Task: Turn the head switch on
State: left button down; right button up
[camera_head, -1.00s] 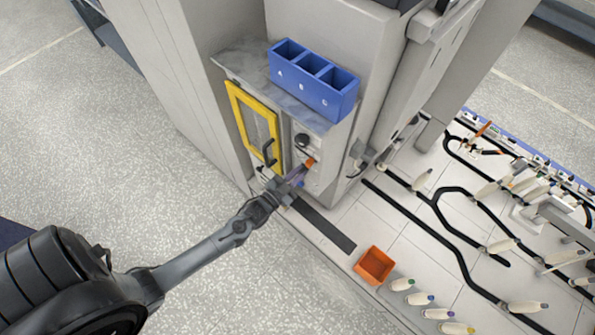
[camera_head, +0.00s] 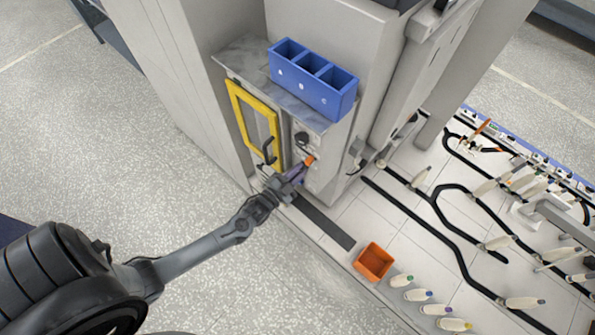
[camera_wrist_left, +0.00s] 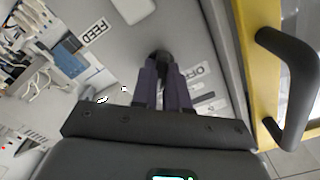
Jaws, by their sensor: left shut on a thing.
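The head switch (camera_wrist_left: 160,56) is a small dark knob on the grey panel, beside a label reading OFF (camera_wrist_left: 199,70) in the left wrist view. My left gripper (camera_wrist_left: 163,73) has its two dark purple fingers closed around it, so the knob's sides are partly hidden. In the head view my left gripper (camera_head: 299,173) reaches the lower front of the machine, just below an orange patch (camera_head: 309,159). The switch itself is too small and covered there to read its position. My right gripper is not in view.
A yellow-framed door (camera_head: 237,110) with a black handle (camera_wrist_left: 290,85) stands close beside the gripper. A black knob (camera_head: 301,138) sits above it. A blue three-compartment box (camera_head: 313,93) is on the ledge. An orange bin (camera_head: 373,262) and several bobbins lie to the right.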

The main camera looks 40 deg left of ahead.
pick_arm(q)
jog(key=c, duration=1.1)
grip_release()
jog(key=shift+d, duration=0.1)
jog(key=shift+c, duration=0.2)
jog(key=s, duration=1)
jog(key=shift+s, duration=0.35)
